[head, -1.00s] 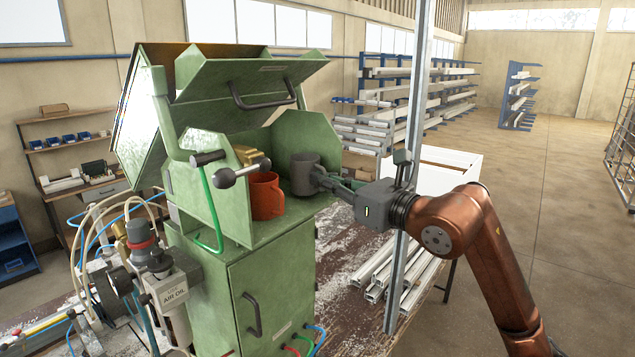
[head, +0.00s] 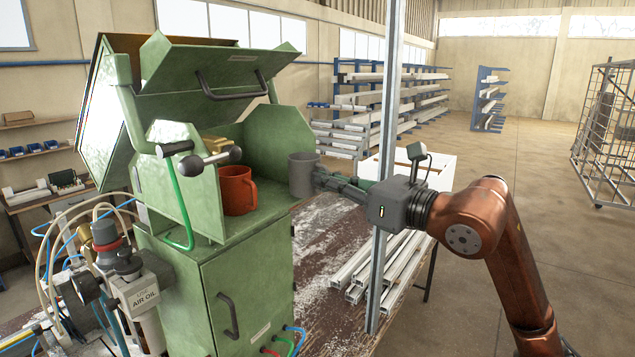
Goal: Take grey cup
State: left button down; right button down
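The grey cup (head: 302,176) is upright at the right edge of the green machine's open compartment. My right gripper (head: 318,180) reaches in from the right and is shut on the cup's right side, around its handle area. The exact finger contact is partly hidden. The cup seems to be held just outside the shelf edge, in front of the right side panel. An orange-red cup (head: 238,190) stands on the shelf to its left, apart from it. My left gripper is not in view.
The green machine (head: 250,285) has a raised lid (head: 205,75) above the compartment and a black-knobbed lever (head: 222,157) at the front. A vertical metal post (head: 390,150) stands close to my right gripper. White profiles (head: 375,270) lie below it.

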jog(key=shift+w+d+b+v, duration=0.15)
jog(key=shift+b+v, duration=0.35)
jog(key=shift+v, duration=0.9)
jog(key=shift+w+d+b+v, duration=0.1)
jog(key=shift+b+v, duration=0.35)
jog(key=shift+v, duration=0.9)
